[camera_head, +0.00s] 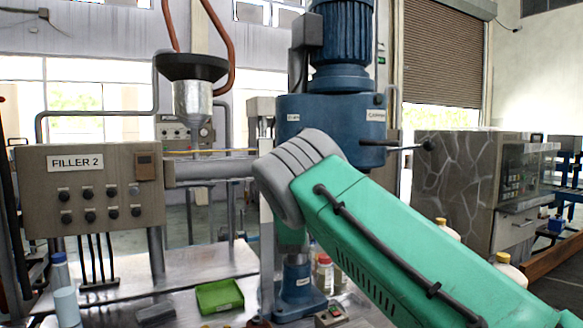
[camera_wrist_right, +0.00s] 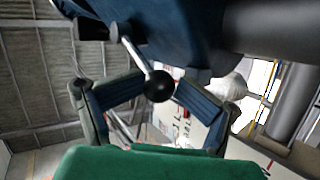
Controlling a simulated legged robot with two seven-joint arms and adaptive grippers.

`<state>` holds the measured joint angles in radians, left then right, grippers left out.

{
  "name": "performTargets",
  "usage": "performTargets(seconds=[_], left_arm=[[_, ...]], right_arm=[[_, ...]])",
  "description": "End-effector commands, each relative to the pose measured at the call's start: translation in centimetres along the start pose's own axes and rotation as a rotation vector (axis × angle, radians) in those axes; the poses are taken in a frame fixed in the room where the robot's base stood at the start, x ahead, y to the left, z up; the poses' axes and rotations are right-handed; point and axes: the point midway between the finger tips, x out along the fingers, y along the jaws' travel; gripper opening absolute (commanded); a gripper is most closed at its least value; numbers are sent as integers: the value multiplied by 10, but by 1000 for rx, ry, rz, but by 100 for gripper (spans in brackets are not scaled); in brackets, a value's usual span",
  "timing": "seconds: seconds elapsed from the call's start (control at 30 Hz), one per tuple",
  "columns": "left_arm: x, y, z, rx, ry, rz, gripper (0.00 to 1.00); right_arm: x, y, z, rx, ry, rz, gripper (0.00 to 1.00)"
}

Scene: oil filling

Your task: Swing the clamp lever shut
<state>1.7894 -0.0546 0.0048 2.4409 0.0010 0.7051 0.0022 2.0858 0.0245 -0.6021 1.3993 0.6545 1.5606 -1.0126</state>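The clamp lever (camera_head: 405,147) is a thin silver rod with a dark ball knob, sticking out to the right from the blue machine housing (camera_head: 335,118). In the right wrist view the lever's black ball (camera_wrist_right: 159,86) hangs from its rod below the blue housing. My right gripper (camera_wrist_right: 160,88) is open, with one finger on each side of the ball in that view. A gap shows on both sides; the depth between ball and fingers is hard to judge. In the head view my green right arm crosses in front of the machine and its gripper is hidden. My left gripper is not in view.
A FILLER 2 control box (camera_head: 90,190) and a funnel (camera_head: 190,85) stand at left. A green tray (camera_head: 220,297) and a red-capped bottle (camera_head: 324,273) are on the metal table (camera_head: 180,275). A grey cabinet (camera_head: 460,185) stands at right.

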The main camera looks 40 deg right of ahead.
Motion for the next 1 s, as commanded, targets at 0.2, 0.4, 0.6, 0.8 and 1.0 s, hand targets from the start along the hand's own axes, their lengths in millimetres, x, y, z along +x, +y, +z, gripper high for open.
performTargets(seconds=[0.2,0.4,0.6,0.8,1.0], left_arm=[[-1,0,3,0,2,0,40],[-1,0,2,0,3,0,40],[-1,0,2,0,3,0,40],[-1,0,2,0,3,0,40],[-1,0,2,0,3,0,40]], right_arm=[[-6,-1,-2,0,1,-3,50],[-41,-2,-1,-2,1,-5,50],[-84,-2,1,-1,0,-4,50],[-112,-2,2,-1,-1,-2,50],[-121,-1,2,0,-1,0,50]])
